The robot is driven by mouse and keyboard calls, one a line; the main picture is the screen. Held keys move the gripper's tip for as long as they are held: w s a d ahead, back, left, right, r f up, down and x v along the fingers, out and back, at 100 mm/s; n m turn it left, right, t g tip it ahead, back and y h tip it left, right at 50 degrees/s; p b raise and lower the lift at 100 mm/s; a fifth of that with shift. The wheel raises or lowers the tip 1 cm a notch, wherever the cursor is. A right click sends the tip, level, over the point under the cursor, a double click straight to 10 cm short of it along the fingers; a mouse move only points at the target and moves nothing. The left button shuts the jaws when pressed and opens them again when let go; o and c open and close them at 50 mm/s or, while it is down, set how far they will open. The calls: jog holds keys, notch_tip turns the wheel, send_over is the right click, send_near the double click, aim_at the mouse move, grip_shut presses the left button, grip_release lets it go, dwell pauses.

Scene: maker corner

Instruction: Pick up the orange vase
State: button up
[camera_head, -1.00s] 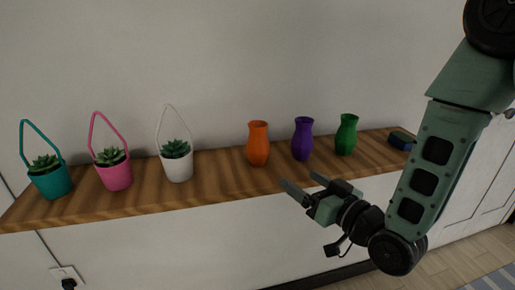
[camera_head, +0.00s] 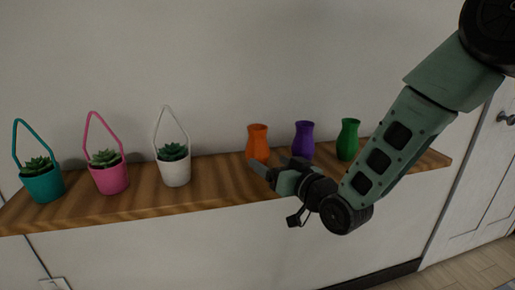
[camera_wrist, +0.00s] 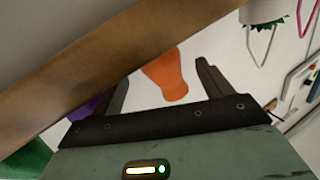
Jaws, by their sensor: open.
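The orange vase (camera_head: 258,141) stands upright on the wooden shelf, the leftmost of three vases. Its lower part is close behind my gripper (camera_head: 271,164) in the head view. My gripper is open and empty, at the shelf's front edge. In the wrist view, the orange vase (camera_wrist: 168,76) shows between the two spread fingers, beyond the gripper body. I see no contact between fingers and vase.
A purple vase (camera_head: 303,138) and a green vase (camera_head: 348,140) stand to the right on the shelf (camera_head: 222,184). A white potted plant (camera_head: 174,170), a pink one (camera_head: 110,178) and a teal one (camera_head: 44,185) stand left. A wall rises behind.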

aim_at(264, 157)
jog(key=shift+p+x, duration=0.85)
jog(key=shift+x, duration=2.15)
jog(key=shift+w+d, duration=0.1)
jog(key=c, duration=1.1)
